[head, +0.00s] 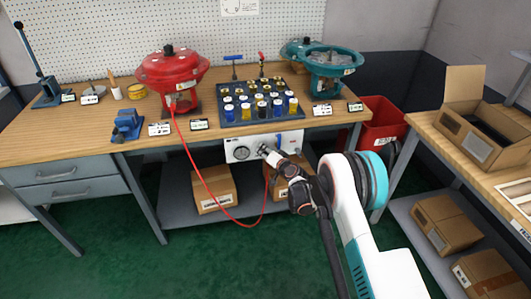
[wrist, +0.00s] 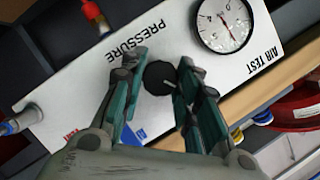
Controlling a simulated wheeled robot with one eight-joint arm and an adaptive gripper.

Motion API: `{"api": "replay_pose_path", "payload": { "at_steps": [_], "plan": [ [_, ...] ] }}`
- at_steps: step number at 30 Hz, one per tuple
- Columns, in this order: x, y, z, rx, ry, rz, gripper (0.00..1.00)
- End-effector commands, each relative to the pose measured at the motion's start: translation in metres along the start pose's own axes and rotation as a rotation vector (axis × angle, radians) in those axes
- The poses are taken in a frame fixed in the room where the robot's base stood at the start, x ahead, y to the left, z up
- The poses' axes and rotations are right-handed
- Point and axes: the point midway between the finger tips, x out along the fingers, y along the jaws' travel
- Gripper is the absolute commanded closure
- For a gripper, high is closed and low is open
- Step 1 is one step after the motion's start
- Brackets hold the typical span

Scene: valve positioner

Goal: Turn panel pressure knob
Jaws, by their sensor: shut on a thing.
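The white panel (head: 292,139) hangs under the front edge of the workbench. In the wrist view the panel (wrist: 70,95) appears upside down, with the words PRESSURE and AIR TEST. The black pressure knob (wrist: 158,78) sits between the two fingers of my gripper (wrist: 162,72), which is shut on it. A white line shows on the knob. The round gauge (wrist: 222,25) is beside it; in the head view the gauge (head: 240,152) is left of my gripper (head: 265,151). In the head view my gripper hides the knob.
A red hose (head: 203,178) hangs from the red actuator (head: 172,70) on the bench and loops below the panel. Cardboard boxes (head: 212,190) stand on the shelf underneath. A red bin (head: 380,123) and a side table (head: 450,140) are to the right.

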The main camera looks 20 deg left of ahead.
Motion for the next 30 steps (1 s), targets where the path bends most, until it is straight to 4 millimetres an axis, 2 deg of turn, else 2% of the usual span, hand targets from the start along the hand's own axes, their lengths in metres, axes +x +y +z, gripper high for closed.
{"api": "replay_pose_path", "payload": {
  "at_steps": [2, 3, 5, 17, 22, 30],
  "plan": [
    [0.0, 0.001, 0.001, -0.001, -0.001, 0.0, 0.94],
    [0.0, 0.001, 0.001, -0.001, -0.001, 0.001, 0.61],
    [0.0, 0.001, 0.001, -0.001, -0.001, 0.001, 0.5],
    [-0.004, 0.0, 0.0, -0.001, 0.0, 0.001, 0.5],
    [-0.026, 0.001, -0.001, 0.0, 0.001, 0.001, 0.5],
    [-0.082, 0.001, -0.001, 0.0, 0.0, 0.002, 0.5]
  ]
}}
